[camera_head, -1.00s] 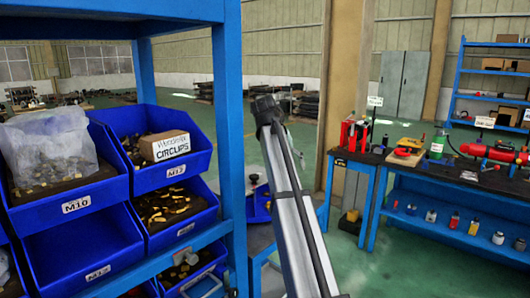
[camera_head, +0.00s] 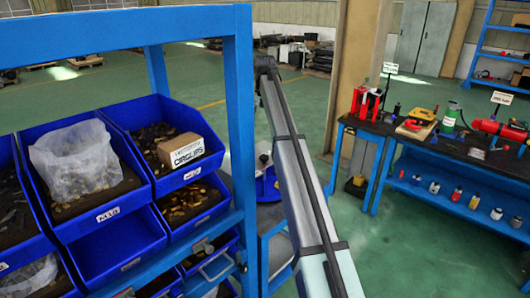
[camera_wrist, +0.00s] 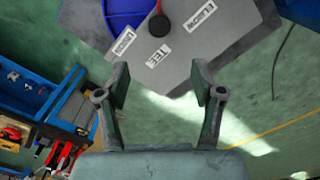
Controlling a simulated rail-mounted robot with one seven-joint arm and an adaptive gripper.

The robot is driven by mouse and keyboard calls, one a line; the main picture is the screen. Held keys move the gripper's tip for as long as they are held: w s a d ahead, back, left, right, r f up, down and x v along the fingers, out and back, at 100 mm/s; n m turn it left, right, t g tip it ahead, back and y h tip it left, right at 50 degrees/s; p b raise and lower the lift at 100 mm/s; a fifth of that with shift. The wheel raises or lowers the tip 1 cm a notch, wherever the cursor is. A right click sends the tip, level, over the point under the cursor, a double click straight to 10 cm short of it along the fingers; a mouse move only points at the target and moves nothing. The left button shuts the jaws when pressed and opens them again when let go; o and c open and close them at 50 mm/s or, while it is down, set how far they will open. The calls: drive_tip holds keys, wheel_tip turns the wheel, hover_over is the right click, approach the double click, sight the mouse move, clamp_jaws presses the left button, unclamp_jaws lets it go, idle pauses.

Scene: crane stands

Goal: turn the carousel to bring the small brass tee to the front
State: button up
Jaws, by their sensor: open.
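In the wrist view, part of a blue round carousel (camera_wrist: 114,12) shows at the top edge, on a grey board with printed labels. A label reading TEE (camera_wrist: 158,54) lies on the board. A black knob (camera_wrist: 159,25) with a red stem stands by the blue part. My gripper (camera_wrist: 160,82) is open and empty, its fingers pointing toward the board's edge, apart from the knob. In the head view, a blue piece that looks like the carousel (camera_head: 268,187) shows low behind the rack post, partly hidden by my arm. I cannot make out the small brass tee.
A blue rack (camera_head: 243,120) with bins of small parts fills the left of the head view. A workbench (camera_head: 450,160) with tools stands at right. Green floor (camera_head: 400,250) is clear between.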

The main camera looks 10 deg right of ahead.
sight(264, 157)
wheel_tip(264, 157, down, 14)
drive_tip(key=p, duration=0.3)
drive_tip(key=shift+f, duration=0.2)
clamp_jaws()
